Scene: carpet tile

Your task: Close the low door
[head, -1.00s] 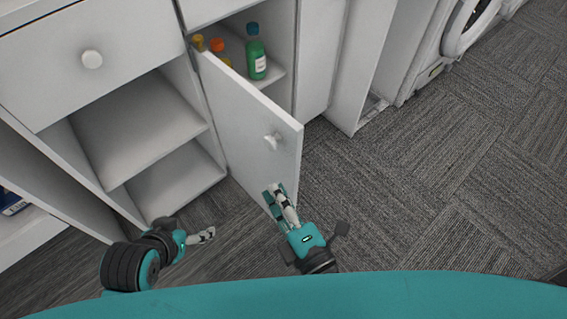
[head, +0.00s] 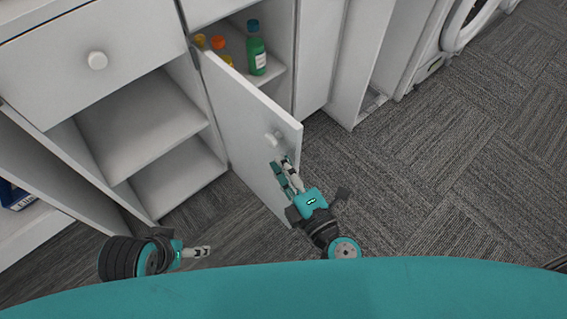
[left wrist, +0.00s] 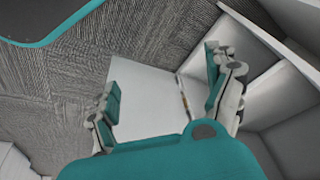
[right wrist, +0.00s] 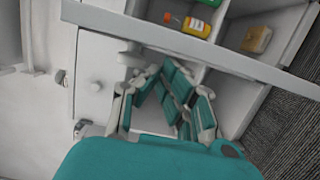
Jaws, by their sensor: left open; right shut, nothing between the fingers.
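The low door (head: 245,125) is a white panel with a round knob (head: 273,139), standing open from the cabinet. My right gripper (head: 284,164) is shut and empty, just below the knob near the door's free edge; I cannot tell whether it touches the panel. Its fingers also show together in the right wrist view (right wrist: 172,98). My left gripper (head: 208,251) is low at the left, apart from the door. In the left wrist view it is open (left wrist: 165,98), with a white panel (left wrist: 150,90) showing beyond its fingers.
A green bottle (head: 256,55) and smaller containers stand on the shelf behind the door. Open shelves (head: 145,130) and a drawer (head: 85,65) lie to the left. A white washing machine (head: 470,25) is at the upper right. Carpet (head: 430,190) at the right is clear.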

